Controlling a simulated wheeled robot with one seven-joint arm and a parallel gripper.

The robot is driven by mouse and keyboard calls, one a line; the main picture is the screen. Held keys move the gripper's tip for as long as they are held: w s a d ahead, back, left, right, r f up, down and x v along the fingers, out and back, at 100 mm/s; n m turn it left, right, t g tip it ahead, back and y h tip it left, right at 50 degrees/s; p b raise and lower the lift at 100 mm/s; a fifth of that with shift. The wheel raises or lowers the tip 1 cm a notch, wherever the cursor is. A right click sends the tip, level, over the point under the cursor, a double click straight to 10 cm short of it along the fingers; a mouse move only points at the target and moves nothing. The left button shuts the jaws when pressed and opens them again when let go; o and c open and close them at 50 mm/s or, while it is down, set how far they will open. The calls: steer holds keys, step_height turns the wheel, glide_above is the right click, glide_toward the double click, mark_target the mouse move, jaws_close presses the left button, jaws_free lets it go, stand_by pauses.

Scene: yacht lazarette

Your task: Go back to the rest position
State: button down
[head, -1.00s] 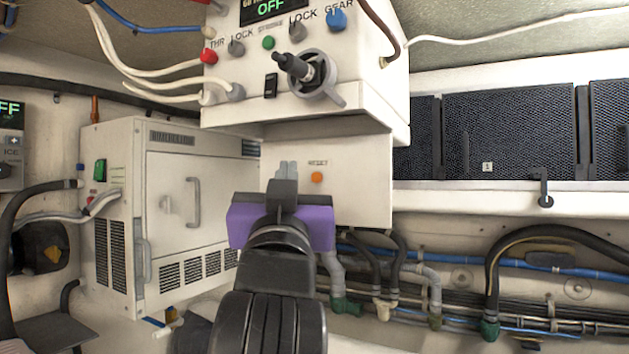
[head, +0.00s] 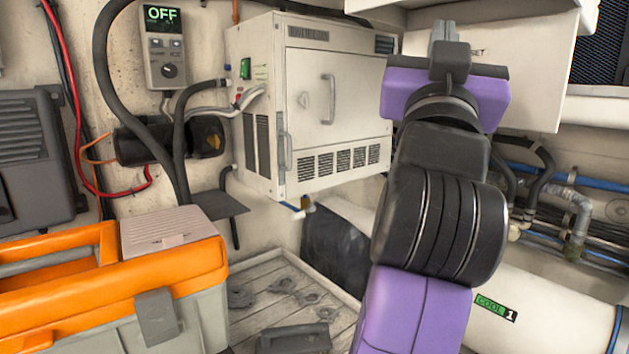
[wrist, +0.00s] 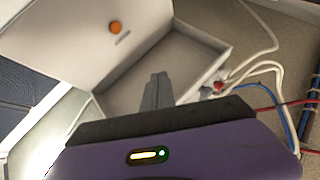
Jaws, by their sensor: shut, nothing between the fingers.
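My gripper (head: 444,30) is at the upper right of the head view, at the end of my raised purple and black arm. Its grey fingers are together and hold nothing. I cannot tell how far the fingertips are from the box.
A white door cabinet (head: 335,90) hangs left of my arm. An orange and grey toolbox (head: 190,262) stands at the lower left, near loose parts on a wooden floor (head: 275,275). A white cylinder (head: 545,310) lies right of my arm. Hoses and a small OFF panel (head: 163,50) line the wall.

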steer(key=s+a+f+n+y, duration=0.2)
steer(key=s+f+n+y, duration=0.25)
steer(key=f, duration=0.65)
steer(key=s+a+f+n+y, duration=0.25)
steer(key=f+y, duration=0.35)
steer(key=f, duration=0.4)
steer(key=s+a+f+n+y, duration=0.1)
steer(key=s+f+n+y, duration=0.35)
steer(key=f, duration=0.65)
steer(key=s+d+f+m+g+h, duration=0.2)
steer(key=s+d+f+g, duration=0.2)
steer(key=s+f, duration=0.8)
steer(key=s+d+f+m+g+h, duration=0.2)
steer(key=s+d+f+m+g, duration=0.1)
steer(key=s+f, duration=0.9)
steer(key=s+g, duration=0.1)
steer(key=s, duration=0.3)
steer(key=shift+s+d+f, duration=0.3)
steer(key=shift+d, duration=0.05)
